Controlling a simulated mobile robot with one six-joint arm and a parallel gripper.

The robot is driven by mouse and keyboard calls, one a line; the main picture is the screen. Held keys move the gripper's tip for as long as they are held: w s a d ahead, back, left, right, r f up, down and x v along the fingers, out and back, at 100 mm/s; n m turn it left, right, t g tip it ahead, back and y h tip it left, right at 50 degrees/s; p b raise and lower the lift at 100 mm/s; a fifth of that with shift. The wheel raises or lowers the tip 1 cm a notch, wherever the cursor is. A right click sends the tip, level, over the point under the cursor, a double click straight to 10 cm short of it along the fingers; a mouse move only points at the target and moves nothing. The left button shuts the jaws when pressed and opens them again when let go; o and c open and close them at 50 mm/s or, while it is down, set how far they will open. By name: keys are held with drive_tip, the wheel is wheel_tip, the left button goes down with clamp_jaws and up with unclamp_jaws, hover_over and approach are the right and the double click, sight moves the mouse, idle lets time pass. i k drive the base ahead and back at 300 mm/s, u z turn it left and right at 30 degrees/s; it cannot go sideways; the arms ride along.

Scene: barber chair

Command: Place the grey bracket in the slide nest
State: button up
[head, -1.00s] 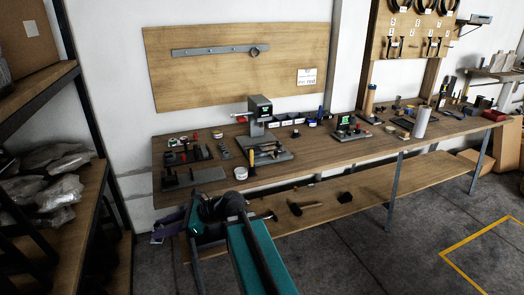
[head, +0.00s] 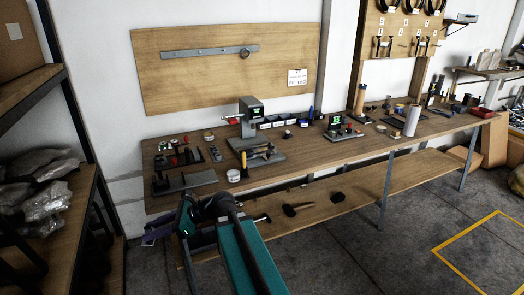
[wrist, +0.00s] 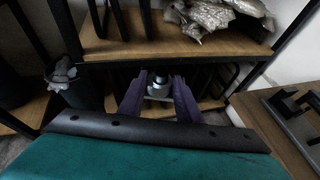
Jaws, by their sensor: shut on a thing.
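My gripper (wrist: 158,92) shows in the wrist view as two purple fingers closed on a small grey metal piece (wrist: 158,88), which looks like the grey bracket. It has a rounded top and a flat lower part. In the head view my gripper (head: 156,232) is low in front of the bench's left end, and the held piece cannot be made out. A grey press-like station (head: 250,118) with a base plate stands on the bench. A dark plate with black fixtures (head: 184,183) lies at the front left of the bench. I cannot tell which one has the slide nest.
The wooden bench (head: 300,165) holds several small parts, a white tub (head: 233,175) and a second small station (head: 340,125). A lower shelf (head: 340,205) carries a hammer. A storage rack (head: 70,215) with bagged goods stands left.

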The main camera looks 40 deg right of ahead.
sight(261, 150)
drive_tip(key=z, duration=0.05)
drive_tip(key=i, duration=0.95)
drive_tip(key=u, duration=0.05)
